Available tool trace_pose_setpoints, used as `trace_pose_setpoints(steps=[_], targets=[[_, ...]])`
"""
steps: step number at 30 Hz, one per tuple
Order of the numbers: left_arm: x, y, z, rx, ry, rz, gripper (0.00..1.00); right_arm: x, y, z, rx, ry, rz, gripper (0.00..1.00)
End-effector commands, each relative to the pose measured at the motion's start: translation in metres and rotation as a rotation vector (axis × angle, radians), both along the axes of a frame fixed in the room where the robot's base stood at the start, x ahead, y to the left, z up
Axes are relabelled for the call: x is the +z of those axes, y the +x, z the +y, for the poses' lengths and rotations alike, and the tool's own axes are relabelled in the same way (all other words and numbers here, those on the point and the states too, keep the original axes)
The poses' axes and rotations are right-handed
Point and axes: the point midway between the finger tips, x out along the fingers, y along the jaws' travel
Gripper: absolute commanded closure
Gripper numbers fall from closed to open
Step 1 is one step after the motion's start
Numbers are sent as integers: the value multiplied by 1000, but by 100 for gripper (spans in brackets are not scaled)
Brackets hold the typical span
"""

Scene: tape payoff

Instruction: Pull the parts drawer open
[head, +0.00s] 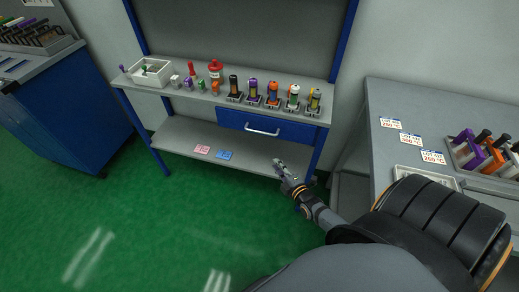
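The blue parts drawer (285,127) sits under the right part of the workbench top and looks closed. Its pale bar handle (262,131) runs along the front. My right gripper (277,163) is below and slightly right of the handle, apart from it in the picture. Its fingers are small here, and I cannot tell whether they are open or shut. My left gripper is not in view.
The grey workbench (200,95) carries a white bin (150,72), small parts and several tools in holders. Its lower shelf (180,135) holds pink and blue cards. A grey side table (385,110) stands right. Green floor is clear in front.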

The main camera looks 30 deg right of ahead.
Motion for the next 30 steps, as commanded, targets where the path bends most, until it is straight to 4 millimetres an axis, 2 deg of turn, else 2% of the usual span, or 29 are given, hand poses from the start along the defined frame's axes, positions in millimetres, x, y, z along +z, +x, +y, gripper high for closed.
trace_pose_setpoints(steps=[1, 2, 3, 6, 9, 14, 18, 24, 30], targets=[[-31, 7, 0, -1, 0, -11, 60, 5, 11, 2, 22, -90, -85, 80], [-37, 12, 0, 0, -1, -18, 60, 18, 16, 3, 29, -143, -130, 80], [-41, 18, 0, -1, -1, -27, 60, 34, 21, 4, 33, -200, -178, 80], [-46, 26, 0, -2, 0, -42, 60, 60, 26, 7, 34, -290, -251, 80], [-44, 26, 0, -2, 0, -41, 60, 71, 28, 7, 33, -317, -273, 80], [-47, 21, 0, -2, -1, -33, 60, 73, 38, 7, 32, -318, -273, 80], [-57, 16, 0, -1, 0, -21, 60, 74, 65, 5, 31, -317, -275, 80], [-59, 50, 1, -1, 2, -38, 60, 79, 106, 2, 31, -315, -273, 80], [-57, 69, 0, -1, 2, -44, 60, 82, 128, 0, 32, -316, -269, 80]])
